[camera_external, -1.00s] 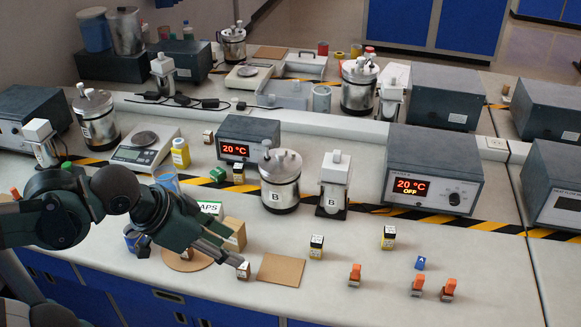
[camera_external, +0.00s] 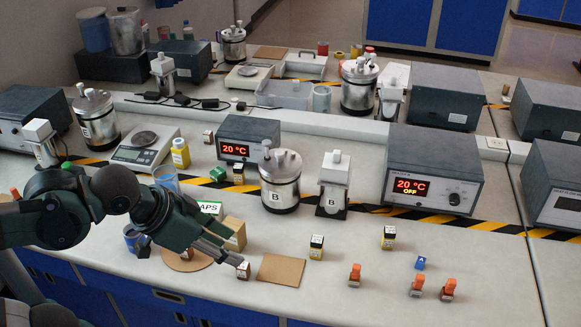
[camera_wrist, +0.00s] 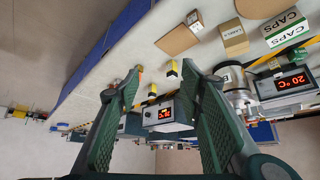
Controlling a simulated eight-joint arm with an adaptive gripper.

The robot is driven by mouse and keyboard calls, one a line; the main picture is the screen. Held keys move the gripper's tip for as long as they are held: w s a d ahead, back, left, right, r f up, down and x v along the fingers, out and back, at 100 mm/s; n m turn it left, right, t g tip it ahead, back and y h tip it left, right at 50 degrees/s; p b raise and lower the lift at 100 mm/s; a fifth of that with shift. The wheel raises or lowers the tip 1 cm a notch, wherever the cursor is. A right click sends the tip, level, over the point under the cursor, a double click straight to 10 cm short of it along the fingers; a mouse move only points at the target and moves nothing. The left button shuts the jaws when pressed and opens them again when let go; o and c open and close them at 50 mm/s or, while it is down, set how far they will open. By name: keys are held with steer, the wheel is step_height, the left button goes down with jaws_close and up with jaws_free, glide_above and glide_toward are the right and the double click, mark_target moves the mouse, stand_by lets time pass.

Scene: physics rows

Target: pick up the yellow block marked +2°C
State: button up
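Two small yellow blocks with black-and-white tops stand upright on the bench: a nearer one (camera_external: 316,247) right of the brown square mat, and a farther one (camera_external: 388,237) further right. Their markings are too small to read, so I cannot tell which says +2°C. In the wrist view, yellow blocks show beyond my fingers, one (camera_wrist: 172,69) higher and one (camera_wrist: 152,91) lower. My gripper (camera_external: 228,250) is low over the front of the bench, left of both blocks. In the wrist view its fingers (camera_wrist: 163,75) are wide apart with nothing held between them.
A small white-and-brown block (camera_external: 243,270) stands just by my fingertips. The brown square mat (camera_external: 280,270) is empty. A cardboard box (camera_external: 235,233) is behind my gripper. Orange-topped pieces (camera_external: 417,285) and a blue piece (camera_external: 420,263) stand to the right. Flask B (camera_external: 280,185) stands behind.

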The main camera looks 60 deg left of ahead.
steer(key=shift+r, duration=2.65)
steer(key=w+a+r+m+g+h, duration=0.2)
steer(key=w+a+h, duration=0.1)
steer(key=w+a, duration=0.95)
steer(key=w+a+m+t+h+p, duration=0.15)
steer(key=w+a, duration=0.35)
steer(key=a, duration=0.7)
steer(key=w+a+m+t+h, duration=0.2)
steer(key=w+a+h, duration=0.15)
steer(key=a, duration=0.95)
steer(key=s+a+f+m+t, duration=0.2)
steer(key=a, duration=1)
steer(key=f, duration=1.3)
steer(key=a+f, duration=0.1)
steer(key=f, duration=0.6)
steer(key=shift+s+f, duration=0.25)
steer(key=shift+f, duration=0.1)
steer(key=shift+d+f, duration=0.1)
steer(key=shift+f, duration=0.25)
